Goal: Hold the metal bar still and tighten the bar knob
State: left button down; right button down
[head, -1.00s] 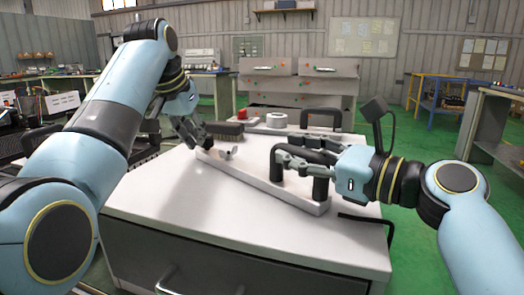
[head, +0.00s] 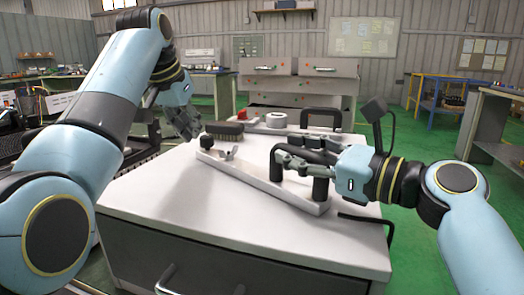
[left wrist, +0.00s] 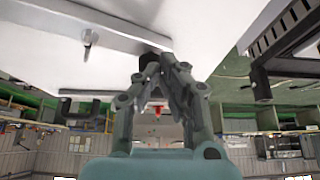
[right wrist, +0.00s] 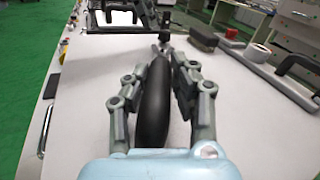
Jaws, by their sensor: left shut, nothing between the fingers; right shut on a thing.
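The pale metal bar (head: 250,179) lies diagonally on the white cabinet top. A black knob (head: 207,141) stands at its far left end, and a small metal wing-shaped fastener (head: 230,153) is beside it. A black handle (head: 321,187) rises from the near right end. My right gripper (head: 281,158) is shut on this handle; the right wrist view shows the handle (right wrist: 154,105) between the fingers. My left gripper (head: 194,135) is shut and empty, just left of the knob and apart from it. In the left wrist view its fingers partly cover the dark knob (left wrist: 150,58).
A dark brush (head: 227,128), a roll of tape (head: 276,120) and a red item (head: 242,114) stand at the back of the cabinet top (head: 180,205). A black hex key (head: 372,220) lies at the right edge. The front left of the top is clear.

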aim_at(207, 141)
pick_arm(q)
jog(key=shift+r, duration=2.2)
jog(key=shift+s+d+f, duration=0.1)
jog(key=shift+d+f, duration=0.3)
jog(key=shift+f, duration=0.65)
jog(key=shift+s+d+f, duration=0.1)
jog(key=shift+d+f, duration=0.35)
jog(key=shift+f, duration=0.55)
jog(key=shift+s+d+f, duration=0.1)
jog(key=shift+d+f, duration=0.3)
jog(key=shift+f, duration=0.65)
jog(key=shift+w+a, duration=0.1)
jog(key=shift+w, duration=0.6)
jog(key=shift+a, duration=0.35)
jog(key=shift+a, duration=0.15)
jog(key=shift+w+a, duration=0.15)
